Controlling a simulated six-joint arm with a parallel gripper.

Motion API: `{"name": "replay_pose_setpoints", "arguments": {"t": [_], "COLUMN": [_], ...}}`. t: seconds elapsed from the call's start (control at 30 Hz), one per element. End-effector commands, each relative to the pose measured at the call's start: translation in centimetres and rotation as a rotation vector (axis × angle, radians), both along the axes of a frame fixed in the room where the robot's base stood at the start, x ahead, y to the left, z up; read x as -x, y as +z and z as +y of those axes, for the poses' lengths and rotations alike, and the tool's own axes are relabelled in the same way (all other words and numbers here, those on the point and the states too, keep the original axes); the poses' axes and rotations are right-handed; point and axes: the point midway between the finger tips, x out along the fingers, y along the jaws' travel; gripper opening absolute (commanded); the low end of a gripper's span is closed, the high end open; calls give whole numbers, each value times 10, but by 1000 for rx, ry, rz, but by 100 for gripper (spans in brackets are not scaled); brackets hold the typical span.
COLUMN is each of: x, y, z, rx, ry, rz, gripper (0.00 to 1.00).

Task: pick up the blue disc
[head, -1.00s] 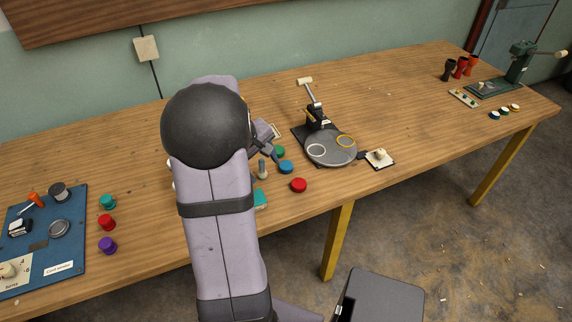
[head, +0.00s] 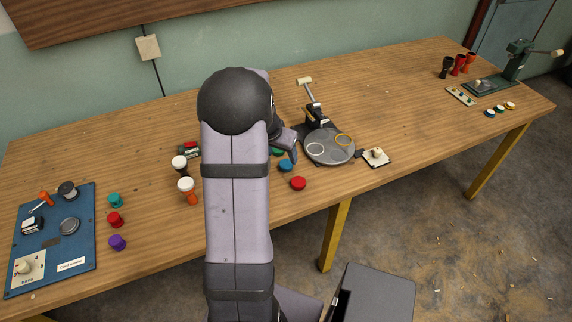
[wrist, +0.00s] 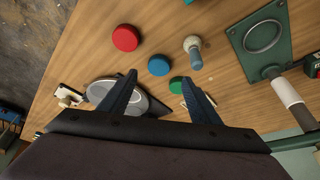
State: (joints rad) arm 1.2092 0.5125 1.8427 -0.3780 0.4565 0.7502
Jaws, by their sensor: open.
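The blue disc (head: 286,165) lies on the wooden table between a red disc (head: 298,183) and a green disc (head: 277,151). In the wrist view the blue disc (wrist: 159,65) shows ahead of the gap between my fingertips. My gripper (wrist: 160,80) is open and empty, pointing down over the table. A green disc (wrist: 177,84) shows beside its right finger, and a red disc (wrist: 126,38) lies up and left of the blue one. In the head view my arm hides part of the table left of the blue disc.
A round grey plate (head: 330,148) with two rings stands right of the discs. Drums (head: 187,188) stand left of my arm.

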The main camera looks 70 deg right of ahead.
Motion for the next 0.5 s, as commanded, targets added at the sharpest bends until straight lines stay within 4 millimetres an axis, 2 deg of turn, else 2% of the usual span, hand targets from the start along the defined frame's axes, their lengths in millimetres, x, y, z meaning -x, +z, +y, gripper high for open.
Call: {"name": "replay_pose_setpoints", "arguments": {"t": [0.1, 0.37, 0.5], "x": [0, 1, 2], "y": [-9, -14, -23], "z": [-4, -6, -9], "rx": [-2, 0, -2], "ry": [-1, 0, 0], "rz": [-1, 0, 0], "gripper": [57, 57, 57]}}
